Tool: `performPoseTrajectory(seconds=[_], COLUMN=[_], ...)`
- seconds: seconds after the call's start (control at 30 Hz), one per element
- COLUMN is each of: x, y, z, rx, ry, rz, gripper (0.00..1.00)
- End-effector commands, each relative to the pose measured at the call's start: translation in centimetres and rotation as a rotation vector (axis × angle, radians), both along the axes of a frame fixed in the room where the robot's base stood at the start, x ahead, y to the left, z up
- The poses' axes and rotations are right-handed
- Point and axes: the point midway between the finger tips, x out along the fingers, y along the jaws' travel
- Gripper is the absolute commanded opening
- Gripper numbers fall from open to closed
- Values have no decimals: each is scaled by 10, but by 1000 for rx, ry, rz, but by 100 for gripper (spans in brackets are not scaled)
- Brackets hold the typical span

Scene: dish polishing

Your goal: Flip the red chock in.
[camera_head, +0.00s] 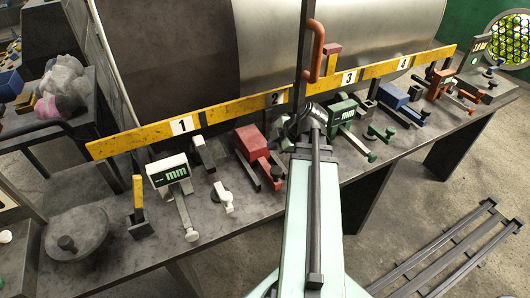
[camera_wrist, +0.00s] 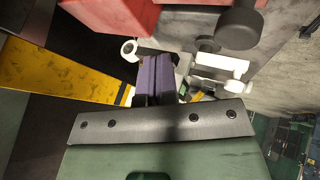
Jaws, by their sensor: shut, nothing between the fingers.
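A red block-shaped part (camera_head: 252,142) sits on the bench below the plate marked 2, with dark bars beside it and a lower red piece at its front. I take it for the red chock, though I cannot tell for certain. In the wrist view a large red body (camera_wrist: 110,14) fills the upper left, close to my gripper. My gripper (camera_wrist: 155,68) shows as narrow purple-grey fingers, shut and empty. I cannot tell whether they touch anything. In the head view my arm hides the gripper's tip.
A yellow rail (camera_head: 225,110) with numbered plates runs along the bench. A white gauge (camera_head: 168,172), a yellow upright part (camera_head: 138,192) and a green gauge (camera_head: 341,111) stand nearby. A black knob (camera_wrist: 240,27) and white lever (camera_wrist: 220,65) lie close in the wrist view.

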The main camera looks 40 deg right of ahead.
Motion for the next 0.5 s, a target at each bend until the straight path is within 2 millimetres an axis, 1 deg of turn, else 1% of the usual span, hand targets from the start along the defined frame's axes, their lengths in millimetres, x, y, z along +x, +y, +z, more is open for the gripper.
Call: performPoseTrajectory(seconds=[0.03, 0.3, 0.4, 0.5], x=[4, 33, 43, 48], y=[1, 14, 18, 20], z=[-12, -58, -68, -74], rx=[0, 0, 1, 1], ry=[0, 0, 0, 0], rz=[2, 2, 0, -1], gripper=[0, 0, 0, 0])
